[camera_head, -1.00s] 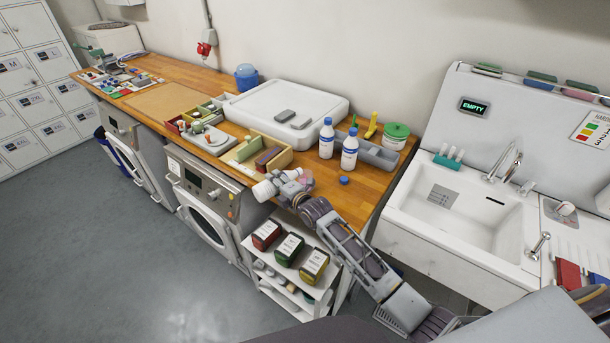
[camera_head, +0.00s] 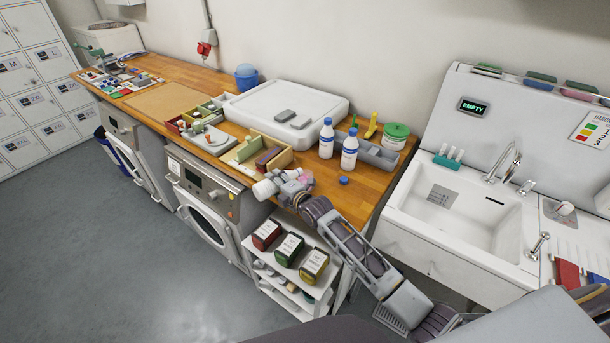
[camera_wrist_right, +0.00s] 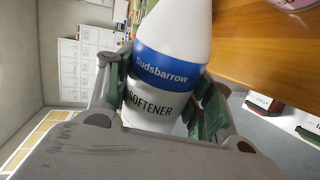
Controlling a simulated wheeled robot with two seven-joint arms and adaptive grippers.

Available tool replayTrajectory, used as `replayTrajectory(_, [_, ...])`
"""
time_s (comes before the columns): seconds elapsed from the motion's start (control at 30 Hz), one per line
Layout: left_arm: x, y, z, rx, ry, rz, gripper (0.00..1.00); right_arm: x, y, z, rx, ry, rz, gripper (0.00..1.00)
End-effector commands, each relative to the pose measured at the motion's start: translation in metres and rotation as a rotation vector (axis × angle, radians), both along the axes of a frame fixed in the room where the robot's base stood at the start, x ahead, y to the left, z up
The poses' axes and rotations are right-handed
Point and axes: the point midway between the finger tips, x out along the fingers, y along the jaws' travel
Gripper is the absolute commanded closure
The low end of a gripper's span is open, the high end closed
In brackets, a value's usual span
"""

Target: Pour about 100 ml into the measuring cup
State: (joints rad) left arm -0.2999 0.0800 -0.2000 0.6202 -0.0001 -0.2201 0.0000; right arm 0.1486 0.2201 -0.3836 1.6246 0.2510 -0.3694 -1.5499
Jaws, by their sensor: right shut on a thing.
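My right gripper (camera_head: 279,187) is shut on a white bottle (camera_head: 263,190) at the front edge of the wooden counter. In the right wrist view the bottle (camera_wrist_right: 168,62) has a blue band reading "Sudsbarrow" and the word "SOFTENER", with a finger on each side. Its top runs out of that view, so I cannot see its mouth. A pinkish item (camera_head: 305,178) shows just behind the gripper on the counter, partly hidden; it may be the measuring cup. A round pink-and-white edge (camera_wrist_right: 294,4) also shows in the right wrist view. My left gripper is not in view.
A loose blue cap (camera_head: 343,180) lies on the counter. Two white bottles with blue caps (camera_head: 326,140) (camera_head: 349,152) stand behind it. A divided wooden box (camera_head: 250,152) is to the left. A sink (camera_head: 455,215) is to the right. Several coloured packs stand on a shelf (camera_head: 310,291) below.

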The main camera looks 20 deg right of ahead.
Motion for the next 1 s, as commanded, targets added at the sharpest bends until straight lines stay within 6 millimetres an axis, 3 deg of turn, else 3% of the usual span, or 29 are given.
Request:
replayTrajectory(0.37, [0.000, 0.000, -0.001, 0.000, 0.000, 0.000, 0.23, 0.000, 0.000, 0.000, 0.001, -0.002, 0.000, 0.82])
replayTrajectory(0.8, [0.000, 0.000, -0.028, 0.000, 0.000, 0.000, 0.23, -0.002, 0.004, -0.017, -0.264, -0.105, -0.004, 0.82])
replayTrajectory(1.0, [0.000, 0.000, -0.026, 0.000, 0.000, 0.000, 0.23, -0.002, 0.003, -0.014, -0.275, -0.109, -0.003, 0.82])
